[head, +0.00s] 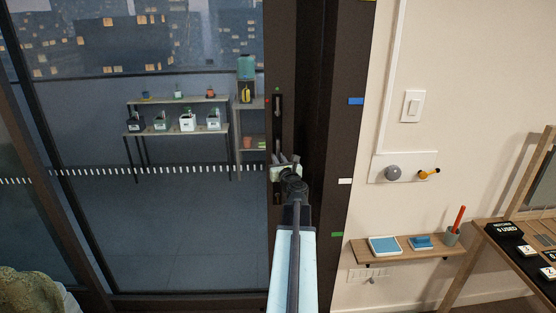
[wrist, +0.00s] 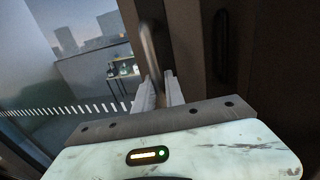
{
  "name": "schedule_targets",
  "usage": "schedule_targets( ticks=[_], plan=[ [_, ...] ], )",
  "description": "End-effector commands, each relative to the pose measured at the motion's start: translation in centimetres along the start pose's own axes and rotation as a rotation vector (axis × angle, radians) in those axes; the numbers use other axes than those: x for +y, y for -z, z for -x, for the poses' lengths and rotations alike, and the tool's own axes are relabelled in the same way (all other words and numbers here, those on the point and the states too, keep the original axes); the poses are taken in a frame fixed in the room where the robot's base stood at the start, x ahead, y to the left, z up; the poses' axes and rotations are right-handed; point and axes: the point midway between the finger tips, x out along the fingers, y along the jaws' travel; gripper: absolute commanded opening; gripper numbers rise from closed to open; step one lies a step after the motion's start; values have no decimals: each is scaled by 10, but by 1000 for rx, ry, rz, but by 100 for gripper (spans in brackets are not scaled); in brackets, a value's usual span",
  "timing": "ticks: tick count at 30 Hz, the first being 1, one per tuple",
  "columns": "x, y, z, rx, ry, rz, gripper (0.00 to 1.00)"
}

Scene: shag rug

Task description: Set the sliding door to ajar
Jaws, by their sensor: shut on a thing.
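The sliding door (head: 150,235) is a large glass panel in a dark frame, in the left half of the head view. Its right stile (head: 284,60) stands close beside the dark jamb (head: 335,130); I cannot tell whether a narrow gap lies between them. My gripper (head: 287,160) is at the stile at handle height. In the wrist view my gripper (wrist: 160,82) has its two fingers on either side of the upright metal handle bar (wrist: 149,45), shut on it. The fingers hide the bar's lower part.
Blue (head: 356,101), white (head: 345,181) and green (head: 337,234) tags sit on the jamb. A wall shelf (head: 410,249) and a wooden desk (head: 500,250) stand right. A switch (head: 412,105) is on the wall. Beyond the glass stand shelves (head: 178,100) with pots.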

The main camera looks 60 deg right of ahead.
Motion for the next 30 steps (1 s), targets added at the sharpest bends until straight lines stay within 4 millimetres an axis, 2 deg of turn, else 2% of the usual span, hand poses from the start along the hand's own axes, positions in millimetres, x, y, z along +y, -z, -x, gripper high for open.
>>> schedule_targets(
  ticks=[16, 17, 18, 19, 30],
  plan=[
    [-7, 0, 1, 0, 2, 1, 0],
    [-6, 0, 1, 0, 2, 1, 23],
    [-6, 0, 1, 0, 2, 1, 34],
    [-6, 0, 1, 0, 2, 1, 36],
    [-5, 0, 6, 0, 0, 0, 36]
  ],
)
